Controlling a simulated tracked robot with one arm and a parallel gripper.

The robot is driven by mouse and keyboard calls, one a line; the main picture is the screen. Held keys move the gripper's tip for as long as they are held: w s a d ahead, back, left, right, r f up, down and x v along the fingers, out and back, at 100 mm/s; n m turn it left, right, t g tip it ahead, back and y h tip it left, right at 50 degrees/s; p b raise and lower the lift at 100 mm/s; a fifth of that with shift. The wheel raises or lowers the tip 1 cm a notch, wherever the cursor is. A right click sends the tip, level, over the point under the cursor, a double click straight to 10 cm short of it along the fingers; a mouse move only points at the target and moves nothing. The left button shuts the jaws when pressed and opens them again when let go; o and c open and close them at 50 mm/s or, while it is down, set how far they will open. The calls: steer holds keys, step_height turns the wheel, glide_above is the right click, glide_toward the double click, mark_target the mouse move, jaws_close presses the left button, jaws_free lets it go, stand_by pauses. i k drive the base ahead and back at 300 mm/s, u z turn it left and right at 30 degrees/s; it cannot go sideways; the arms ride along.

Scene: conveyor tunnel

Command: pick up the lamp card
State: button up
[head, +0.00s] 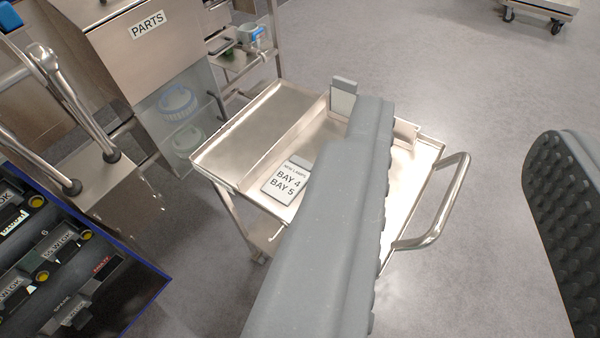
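The lamp card (284,184) is a small white card with a grey top edge, reading "NEW LAMPS BAY 4 BAY 5". It lies in the shallow steel tray (262,115) on top of a cart, near the tray's front side. My gripper (458,125) is open, with its two grey ribbed fingers wide apart and nothing seen between them. The left finger crosses the tray just right of the card and hides part of the tray. The right finger is at the right edge of the view, over the floor. Both fingers appear nearer to the camera than the card.
A pale upright block (343,96) stands at the tray's back edge. A steel handle (440,215) sticks out on the cart's right. At left are a steel cabinet marked PARTS (147,24) and a dark panel (60,270) with yellow buttons. Grey floor is clear at right.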

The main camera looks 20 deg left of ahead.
mark_target(284, 185)
steer(key=i, duration=0.9)
steer(key=u, duration=0.05)
